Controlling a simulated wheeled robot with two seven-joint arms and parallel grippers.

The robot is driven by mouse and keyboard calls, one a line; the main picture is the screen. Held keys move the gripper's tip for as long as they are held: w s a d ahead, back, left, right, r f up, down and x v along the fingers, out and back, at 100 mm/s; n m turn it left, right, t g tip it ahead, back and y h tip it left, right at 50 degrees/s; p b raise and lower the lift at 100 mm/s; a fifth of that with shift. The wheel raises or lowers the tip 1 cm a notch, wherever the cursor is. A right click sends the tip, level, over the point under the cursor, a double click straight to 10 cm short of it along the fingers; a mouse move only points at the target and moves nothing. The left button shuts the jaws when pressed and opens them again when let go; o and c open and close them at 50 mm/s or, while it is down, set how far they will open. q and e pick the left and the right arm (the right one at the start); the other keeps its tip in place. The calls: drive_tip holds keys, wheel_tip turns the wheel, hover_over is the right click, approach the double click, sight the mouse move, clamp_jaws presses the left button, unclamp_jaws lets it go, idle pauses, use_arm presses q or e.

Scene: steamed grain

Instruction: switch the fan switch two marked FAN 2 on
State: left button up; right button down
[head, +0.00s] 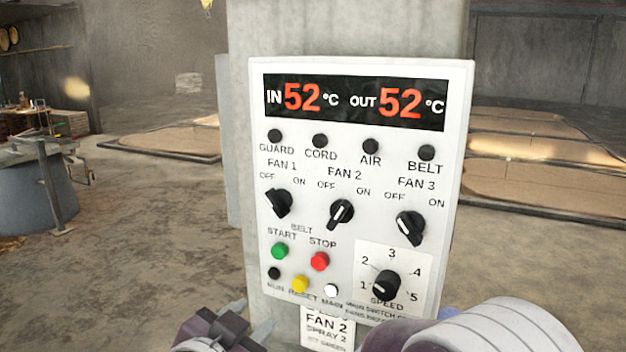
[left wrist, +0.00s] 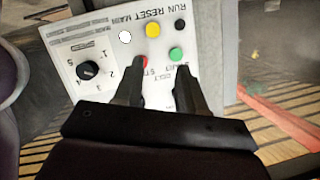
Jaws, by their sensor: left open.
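The FAN 2 switch (head: 340,213) is a black rotary knob in the middle of the white control panel (head: 462,150), with OFF at its upper left and ON at its upper right. Its white pointer line leans up and right, toward ON. My left gripper (head: 252,319) is low in the head view, below the knob and apart from it. In the left wrist view the gripper (left wrist: 160,78) has its fingers apart with nothing between them, facing the red and green buttons. The FAN 2 switch does not show clearly there. My right gripper is not in view.
The FAN 1 knob (head: 277,202) and FAN 3 knob (head: 410,228) flank it, both leaning up-left. Below are the green START (head: 280,251) and red STOP (head: 320,261) buttons and the SPEED dial (head: 381,286). A concrete pillar (head: 350,30) stands behind the panel.

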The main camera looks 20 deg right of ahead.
sight(337, 217)
use_arm(q)
drive_tip(key=s+d+r+m+h+p, duration=0.1)
drive_tip(key=s+d+r+h, duration=0.15)
drive_tip(key=r, duration=0.35)
drive_tip(key=s+d+r+m+h+p, duration=0.1)
drive_tip(key=s+d+r+m, duration=0.15)
drive_tip(key=r, duration=0.25)
drive_tip(key=shift+n+t, duration=0.3)
drive_tip(key=shift+n, duration=0.05)
drive_tip(key=p+x, duration=0.5)
drive_tip(key=x, duration=0.7)
drive_tip(key=shift+w+r, duration=0.15)
drive_tip(key=shift+w+d, duration=0.3)
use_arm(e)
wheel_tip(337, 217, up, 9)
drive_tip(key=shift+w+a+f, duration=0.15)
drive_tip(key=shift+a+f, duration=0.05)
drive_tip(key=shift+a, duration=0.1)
